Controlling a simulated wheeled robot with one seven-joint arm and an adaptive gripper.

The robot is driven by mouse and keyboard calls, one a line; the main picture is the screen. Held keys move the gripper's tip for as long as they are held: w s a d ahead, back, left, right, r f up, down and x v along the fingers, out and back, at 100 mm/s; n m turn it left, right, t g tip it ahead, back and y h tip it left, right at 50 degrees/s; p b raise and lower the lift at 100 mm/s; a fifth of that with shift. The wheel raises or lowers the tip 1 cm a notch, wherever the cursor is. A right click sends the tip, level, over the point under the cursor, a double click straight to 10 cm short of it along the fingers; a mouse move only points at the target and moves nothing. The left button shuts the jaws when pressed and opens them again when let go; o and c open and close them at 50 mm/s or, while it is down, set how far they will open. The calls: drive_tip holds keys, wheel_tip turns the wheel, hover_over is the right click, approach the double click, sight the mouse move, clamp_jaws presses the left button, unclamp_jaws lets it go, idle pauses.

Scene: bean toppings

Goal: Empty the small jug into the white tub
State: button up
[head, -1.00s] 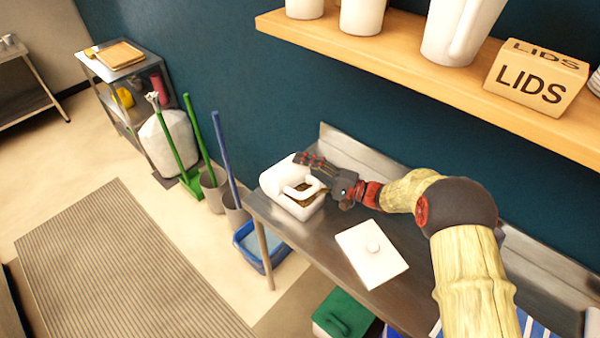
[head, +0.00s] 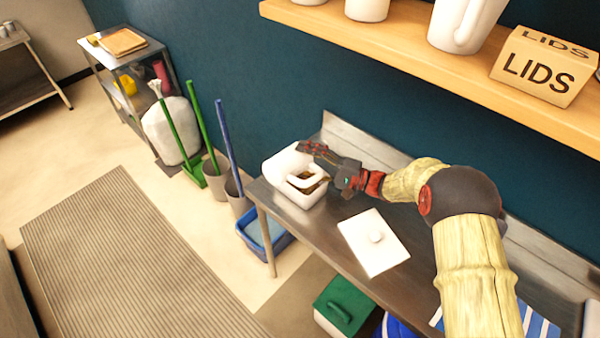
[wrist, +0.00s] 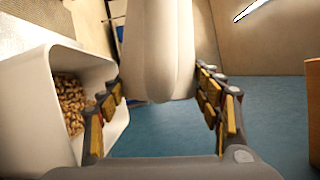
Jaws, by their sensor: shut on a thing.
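The small white jug (head: 284,164) is tipped over above the white tub (head: 297,198) at the left end of the steel table. My gripper (head: 312,150) is shut on the jug from the wall side. In the wrist view the jug (wrist: 157,45) is a pale rounded shape between the fingers of my gripper (wrist: 160,98). The tub (wrist: 28,105) stands at the left there, with brown beans (wrist: 70,103) inside. The jug's mouth is hidden, so I cannot tell what is left in it.
A white square lid (head: 365,252) with a knob lies on the table (head: 335,262), right of the tub. A wooden shelf (head: 400,52) with white jugs and a LIDS box (head: 540,72) hangs above. Blue and green bins stand below.

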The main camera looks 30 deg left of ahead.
idle(0.3)
drive_tip(key=shift+f+m+y+b, duration=0.1)
drive_tip(key=shift+m+y+b, duration=0.25)
drive_tip(key=shift+m, duration=0.35)
idle(0.7)
